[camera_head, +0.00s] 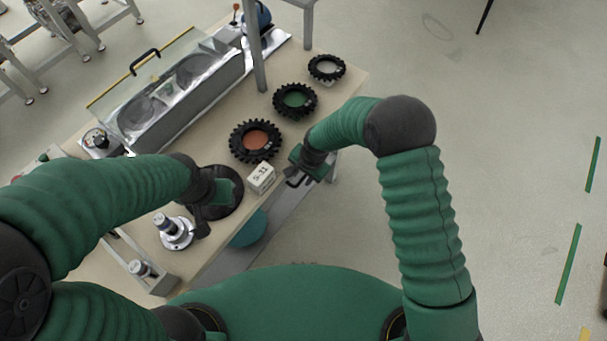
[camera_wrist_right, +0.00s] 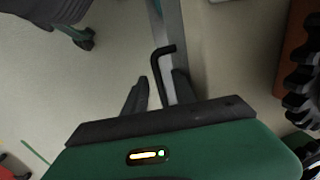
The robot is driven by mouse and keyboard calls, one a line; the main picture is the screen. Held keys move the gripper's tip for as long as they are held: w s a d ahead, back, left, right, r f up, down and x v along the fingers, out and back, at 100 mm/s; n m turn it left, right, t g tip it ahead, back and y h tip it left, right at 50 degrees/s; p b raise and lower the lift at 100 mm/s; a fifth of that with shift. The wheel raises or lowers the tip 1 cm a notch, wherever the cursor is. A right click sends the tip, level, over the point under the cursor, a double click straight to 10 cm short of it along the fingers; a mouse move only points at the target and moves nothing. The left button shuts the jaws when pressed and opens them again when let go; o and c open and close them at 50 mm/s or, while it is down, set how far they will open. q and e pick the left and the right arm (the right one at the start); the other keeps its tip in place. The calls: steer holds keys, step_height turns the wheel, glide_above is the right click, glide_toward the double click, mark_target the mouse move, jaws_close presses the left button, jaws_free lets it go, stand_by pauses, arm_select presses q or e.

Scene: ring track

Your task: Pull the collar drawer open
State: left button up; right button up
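The drawer's black bar handle (camera_wrist_right: 158,72) stands out from a grey front strip (camera_wrist_right: 171,30) in the right wrist view. In the head view the handle (camera_head: 295,181) shows at the table's right edge, below my right gripper (camera_head: 301,167). In the wrist view my right gripper (camera_wrist_right: 160,92) has its two dark fingers apart, one on each side of the handle; contact cannot be told. The collar drawer looks closed, but its front is mostly hidden. My left gripper (camera_head: 203,212) is over the table by a black disc (camera_head: 232,200); its fingers are unclear.
Three black toothed rings with orange (camera_head: 256,141), green (camera_head: 295,100) and pale (camera_head: 327,67) centres line the table's right side. A white block marked S-11 (camera_head: 262,178) sits near my right gripper. A silver stand (camera_head: 173,231) is beside my left gripper. Floor right of the table is clear.

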steer(key=c, duration=0.3)
steer(key=shift+d+r, duration=0.1)
steer(key=shift+d, duration=0.15)
jaws_close()
steer(key=shift+w+a+r, duration=0.1)
steer(key=shift+w+a, duration=0.05)
stand_by(0.6)
